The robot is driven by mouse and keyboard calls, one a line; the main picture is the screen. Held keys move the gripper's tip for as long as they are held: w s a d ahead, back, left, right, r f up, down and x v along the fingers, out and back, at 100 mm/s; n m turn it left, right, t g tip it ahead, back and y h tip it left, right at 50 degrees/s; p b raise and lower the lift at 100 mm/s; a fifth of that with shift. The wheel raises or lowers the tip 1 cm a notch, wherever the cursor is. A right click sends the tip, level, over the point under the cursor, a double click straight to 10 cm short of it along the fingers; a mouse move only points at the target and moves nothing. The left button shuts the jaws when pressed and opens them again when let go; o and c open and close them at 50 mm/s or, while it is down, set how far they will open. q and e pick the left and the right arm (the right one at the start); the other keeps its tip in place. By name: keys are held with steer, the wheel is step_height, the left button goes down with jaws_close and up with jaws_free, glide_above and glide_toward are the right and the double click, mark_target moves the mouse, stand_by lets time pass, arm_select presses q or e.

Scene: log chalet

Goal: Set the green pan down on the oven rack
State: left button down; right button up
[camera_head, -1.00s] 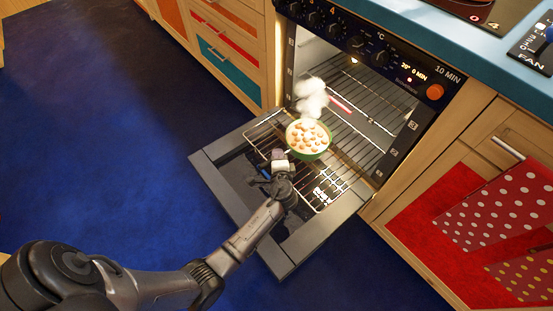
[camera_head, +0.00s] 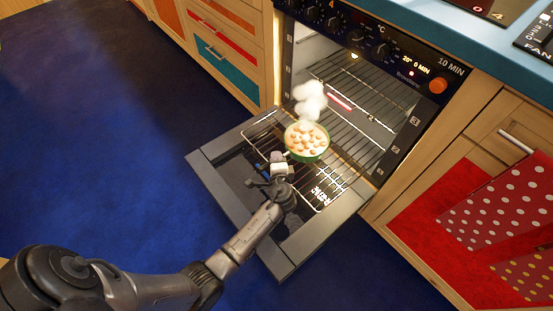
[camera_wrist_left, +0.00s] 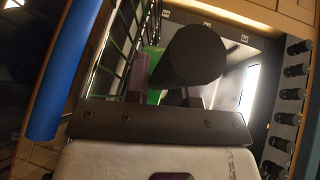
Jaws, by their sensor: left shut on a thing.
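The green pan (camera_head: 318,154), filled with pale, orange-dotted food, is over the pulled-out oven rack (camera_head: 330,183) in the head view, with white steam above it. I cannot tell whether its base touches the wires. My left gripper (camera_head: 279,169) is shut on the pan's handle, on the near side of the pan. In the left wrist view the dark round handle end (camera_wrist_left: 193,55) sits between the fingers, and a little of the green pan (camera_wrist_left: 153,97) shows behind it. The handle hides most of the pan there. My right gripper is out of view.
The oven door (camera_head: 312,238) is folded down under the rack. The lit oven cavity (camera_head: 345,95) lies behind the pan, with more wire racks inside. Drawers (camera_head: 225,62) stand at left, and a polka-dot towel (camera_head: 505,205) hangs at right. The blue floor is clear.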

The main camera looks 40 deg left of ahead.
arm_select(q)
steer(key=shift+w+f+b, duration=0.1)
steer(key=shift+f+b, duration=0.3)
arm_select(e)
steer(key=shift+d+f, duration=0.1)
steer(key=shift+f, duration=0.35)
